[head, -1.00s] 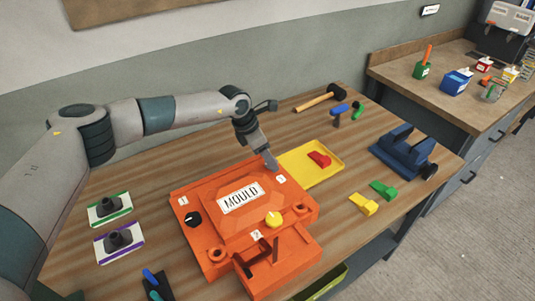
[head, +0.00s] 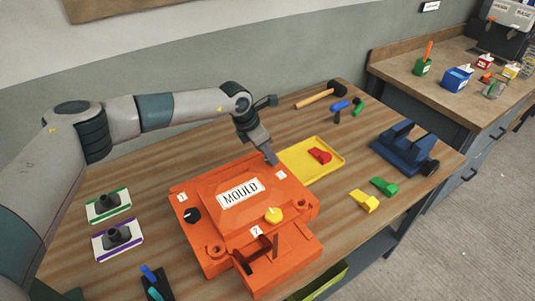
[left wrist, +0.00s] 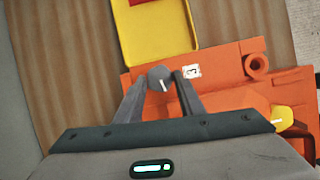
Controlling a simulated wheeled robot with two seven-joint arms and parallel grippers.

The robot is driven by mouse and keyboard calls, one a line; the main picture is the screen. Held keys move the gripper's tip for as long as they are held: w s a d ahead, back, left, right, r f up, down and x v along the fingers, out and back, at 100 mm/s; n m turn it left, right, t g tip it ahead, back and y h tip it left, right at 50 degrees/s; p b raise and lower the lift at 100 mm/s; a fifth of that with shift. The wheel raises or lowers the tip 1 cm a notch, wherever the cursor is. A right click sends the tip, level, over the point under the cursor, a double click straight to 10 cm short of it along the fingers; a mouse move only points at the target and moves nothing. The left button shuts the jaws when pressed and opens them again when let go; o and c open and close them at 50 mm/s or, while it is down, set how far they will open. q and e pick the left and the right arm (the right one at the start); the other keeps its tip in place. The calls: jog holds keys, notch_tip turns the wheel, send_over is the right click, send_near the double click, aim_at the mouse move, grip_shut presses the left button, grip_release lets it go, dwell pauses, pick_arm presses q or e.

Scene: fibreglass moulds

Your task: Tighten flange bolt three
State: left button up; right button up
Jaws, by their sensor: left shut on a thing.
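The orange mould (head: 215,258) sits on the wooden bench, with a white MOULD plate on top. Its flange carries a black bolt head (head: 192,215) by label 1 and a yellow bolt head (head: 273,215) by label 2. My left gripper (head: 271,161) reaches down at the far corner, beside label 3 (head: 281,175). In the head view the gripper hides this bolt. My right gripper is not in view.
A yellow tray (head: 295,157) with a red piece (head: 319,156) lies just behind the gripped corner. A mallet (head: 320,96), a blue vise (head: 403,148), and yellow (head: 363,201) and green (head: 384,186) pieces lie around. Two dark-knobbed cards (head: 118,240) stand left.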

pick_arm(q)
jog(key=o, duration=1)
jog(key=shift+o, duration=0.2)
jog(key=shift+r, duration=0.1)
jog(key=shift+a+r, duration=0.2)
jog(key=shift+r, duration=0.2)
jog(key=b+v, duration=0.6)
jog(key=v, duration=1)
jog(key=shift+s+a+r, duration=0.15)
jog(key=shift+s+a, duration=0.05)
jog(key=shift+r, duration=0.1)
